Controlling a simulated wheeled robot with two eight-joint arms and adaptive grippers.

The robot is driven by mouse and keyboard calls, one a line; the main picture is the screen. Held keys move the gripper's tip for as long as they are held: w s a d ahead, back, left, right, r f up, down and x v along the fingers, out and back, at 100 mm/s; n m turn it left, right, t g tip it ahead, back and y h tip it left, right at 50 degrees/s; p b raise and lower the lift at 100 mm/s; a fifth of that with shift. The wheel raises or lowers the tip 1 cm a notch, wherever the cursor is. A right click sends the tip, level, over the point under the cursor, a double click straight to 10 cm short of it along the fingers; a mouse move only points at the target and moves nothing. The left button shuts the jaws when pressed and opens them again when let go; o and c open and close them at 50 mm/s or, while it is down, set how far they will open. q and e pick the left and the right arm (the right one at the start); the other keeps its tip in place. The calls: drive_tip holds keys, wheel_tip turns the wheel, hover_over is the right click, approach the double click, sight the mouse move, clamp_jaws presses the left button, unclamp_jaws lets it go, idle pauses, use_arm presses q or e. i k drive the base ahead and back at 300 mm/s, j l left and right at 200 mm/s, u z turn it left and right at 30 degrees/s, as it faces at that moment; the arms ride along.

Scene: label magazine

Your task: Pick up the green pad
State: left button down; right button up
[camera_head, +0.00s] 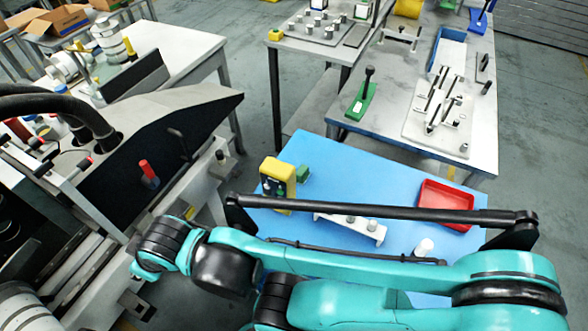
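A small green block (303,173), which may be the green pad, sits on the blue tabletop (330,158) just right of a yellow device with a dark face (278,178). Another green piece (362,100), a flat base with an upright black handle, stands on the grey table behind. I cannot tell for certain which one is the pad. Neither is held. My teal arm crosses the lower part of the view, in front of the blue table. I cannot make out either gripper's fingers.
A black bar (380,212) runs across the blue table's near side. A red tray (447,205), a white rack with grey cylinders (350,226) and a white cylinder (424,247) are on the table. A large machine (130,150) stands left. The blue top's middle is clear.

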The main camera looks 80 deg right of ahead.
sight(303, 174)
drive_tip(key=z, duration=2.65)
